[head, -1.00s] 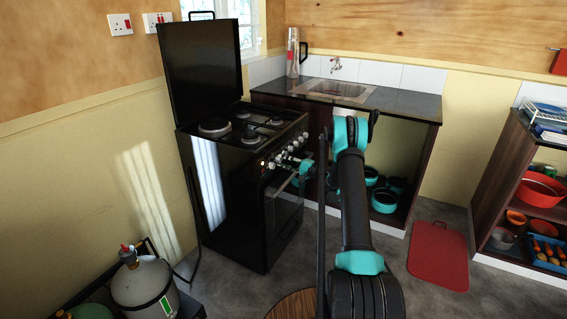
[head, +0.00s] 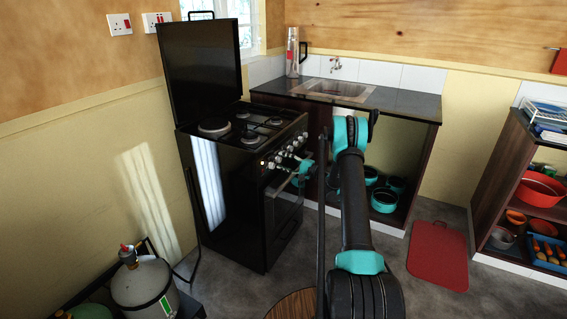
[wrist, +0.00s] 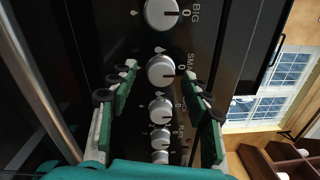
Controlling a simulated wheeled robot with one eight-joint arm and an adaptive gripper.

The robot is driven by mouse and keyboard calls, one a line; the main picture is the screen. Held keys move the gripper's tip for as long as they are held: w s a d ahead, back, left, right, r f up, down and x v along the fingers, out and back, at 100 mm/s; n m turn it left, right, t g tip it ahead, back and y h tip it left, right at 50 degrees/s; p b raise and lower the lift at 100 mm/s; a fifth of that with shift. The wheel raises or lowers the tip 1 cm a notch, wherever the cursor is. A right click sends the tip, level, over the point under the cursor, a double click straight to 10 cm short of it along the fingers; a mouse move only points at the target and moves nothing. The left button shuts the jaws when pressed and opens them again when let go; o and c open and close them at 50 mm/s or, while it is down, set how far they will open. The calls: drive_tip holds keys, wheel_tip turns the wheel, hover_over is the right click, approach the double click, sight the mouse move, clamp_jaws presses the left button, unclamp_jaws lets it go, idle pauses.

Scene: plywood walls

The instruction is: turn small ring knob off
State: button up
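The black stove (head: 232,170) stands left of the sink counter, with a row of silver knobs on its front. In the wrist view the knob beside the label starting "SMA" (wrist: 162,72) is silver and round. A thin dark line on its face seems to point right, towards a printed 0; its exact angle is hard to tell. My gripper (wrist: 160,74) is open, with one finger on each side of this knob in the picture. Gaps show between fingers and knob, and I see no contact. In the head view my gripper (head: 299,166) is at the stove front, partly covering the knobs.
The BIG knob (wrist: 162,12) is just above in the wrist view, and more knobs (wrist: 160,112) lie below. The stove's black lid (head: 203,70) stands open. A gas cylinder (head: 145,285) is at lower left. A red mat (head: 438,255) lies on the floor.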

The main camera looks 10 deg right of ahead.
drive_tip(key=shift+s, duration=0.1)
drive_tip(key=v, duration=1.1)
drive_tip(key=shift+s+d, duration=0.2)
drive_tip(key=shift+d, duration=0.15)
drive_tip(key=shift+f, duration=0.1)
